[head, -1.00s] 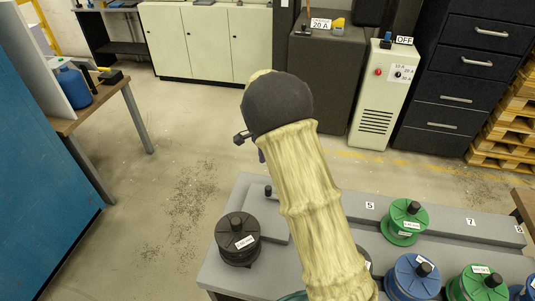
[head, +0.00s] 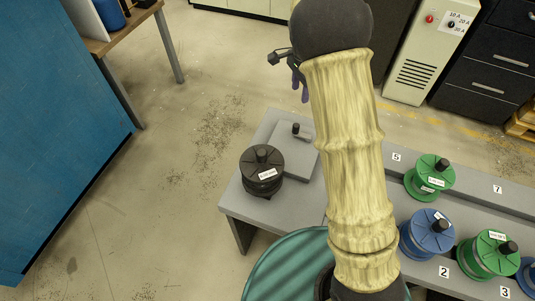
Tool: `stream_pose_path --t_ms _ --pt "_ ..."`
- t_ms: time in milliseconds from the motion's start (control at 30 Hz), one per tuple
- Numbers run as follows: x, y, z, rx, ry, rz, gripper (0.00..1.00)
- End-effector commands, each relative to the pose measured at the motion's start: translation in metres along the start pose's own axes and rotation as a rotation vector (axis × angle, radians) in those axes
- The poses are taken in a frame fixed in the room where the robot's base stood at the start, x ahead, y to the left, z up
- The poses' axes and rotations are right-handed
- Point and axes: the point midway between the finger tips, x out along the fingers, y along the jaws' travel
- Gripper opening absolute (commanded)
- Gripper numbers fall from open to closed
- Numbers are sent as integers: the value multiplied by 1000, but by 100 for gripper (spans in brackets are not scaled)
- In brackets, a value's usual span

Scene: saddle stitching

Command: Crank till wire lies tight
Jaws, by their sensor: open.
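A black wire spool (head: 262,172) with a knob on top and a white label stands at the left end of the grey bench (head: 238,200). Beside it is a flat grey block (head: 292,155) with a small black upright knob (head: 296,130), perhaps a crank handle. I cannot make out any wire or how tight it lies. My gripper (head: 299,82) shows only in part, as dark purple fingers behind my sleeved arm. It is open, apart from the block and spool in the picture. My arm hides the bench's middle.
Green spools (head: 430,178) and blue spools (head: 428,236) stand along the numbered bench on the right. A round teal drum (head: 280,268) is at the front. A blue cabinet (head: 60,130) stands at left, with open floor between. A white machine (head: 420,60) stands behind.

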Motion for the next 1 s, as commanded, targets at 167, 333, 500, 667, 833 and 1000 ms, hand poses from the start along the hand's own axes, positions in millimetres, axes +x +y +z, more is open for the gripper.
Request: stream_pose_path --t_ms 167,333,500,667,833,1000 --pt "0 0 0 0 0 0 45" --pt "-1 3 -2 -7 -1 -2 45" --pt "-7 30 -10 -90 -4 -22 45" --pt "-15 80 -16 -276 7 -58 45" --pt "-22 141 -11 -529 51 -101 45" --pt "-24 201 4 -801 120 -126 45"
